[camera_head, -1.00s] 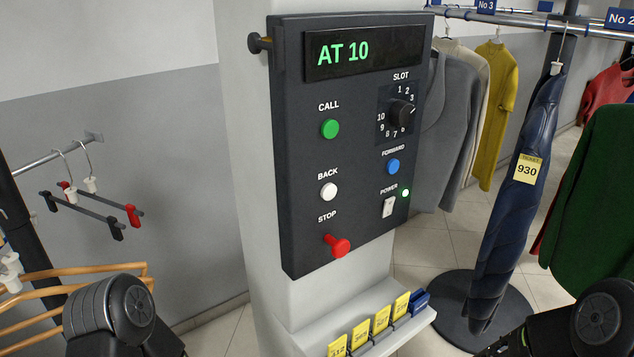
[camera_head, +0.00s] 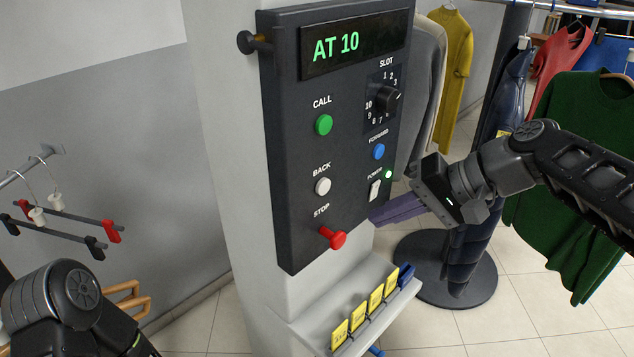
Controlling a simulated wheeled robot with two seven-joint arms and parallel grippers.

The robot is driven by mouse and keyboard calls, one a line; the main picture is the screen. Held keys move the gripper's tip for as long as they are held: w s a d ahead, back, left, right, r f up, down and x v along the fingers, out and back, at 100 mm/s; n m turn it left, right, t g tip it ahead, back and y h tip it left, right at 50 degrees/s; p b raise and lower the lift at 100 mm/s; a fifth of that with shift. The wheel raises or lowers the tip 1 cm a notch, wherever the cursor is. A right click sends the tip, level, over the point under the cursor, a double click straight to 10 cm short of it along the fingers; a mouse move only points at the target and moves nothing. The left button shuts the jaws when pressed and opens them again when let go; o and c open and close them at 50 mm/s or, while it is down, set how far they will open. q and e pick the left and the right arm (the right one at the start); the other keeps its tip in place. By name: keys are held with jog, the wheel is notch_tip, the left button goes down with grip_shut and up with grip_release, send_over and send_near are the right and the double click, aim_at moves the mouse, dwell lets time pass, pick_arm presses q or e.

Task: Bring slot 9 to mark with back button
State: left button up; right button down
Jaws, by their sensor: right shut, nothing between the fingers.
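The dark control panel (camera_head: 285,190) hangs on a pale column. Its display (camera_head: 350,45) reads AT 10 in green. The white BACK button (camera_head: 322,186) is on the left side, below the green CALL button (camera_head: 324,125) and above the red STOP knob (camera_head: 333,238). The SLOT dial (camera_head: 387,98) points toward the upper right, near 3. The blue FORWARD button (camera_head: 378,152) is above the POWER switch (camera_head: 375,190), whose green lamp is lit. My right gripper (camera_head: 378,216) is shut and empty, just right of the panel's lower right edge. My left gripper is out of view.
A ledge (camera_head: 310,335) with yellow tickets juts out below the panel. A stand with a round dark base (camera_head: 480,290) is at right. A green sweater (camera_head: 590,110) and a yellow garment (camera_head: 455,60) hang behind. Empty hangers (camera_head: 60,225) hang at left.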

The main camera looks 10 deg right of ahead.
aim_at(323, 186)
jog(key=shift+w, duration=0.1)
dwell(0.3)
jog(key=w+a+p, duration=0.2)
jog(key=w+a, duration=0.3)
jog(key=w, duration=0.1)
jog(key=shift+w+a+p, duration=0.25)
jog(key=shift+w+p, duration=0.05)
jog(key=shift+p, duration=0.1)
jog(key=shift+w+a, duration=0.1)
dwell(1.9)
jog(key=shift+w+a, duration=0.2)
jog(key=shift+w+a, duration=0.25)
jog(key=shift+w, duration=0.1)
dwell(0.8)
jog(key=shift+s+d+f, duration=0.1)
dwell(0.3)
jog(key=shift+s+d, duration=0.45)
jog(key=shift+s, duration=0.1)
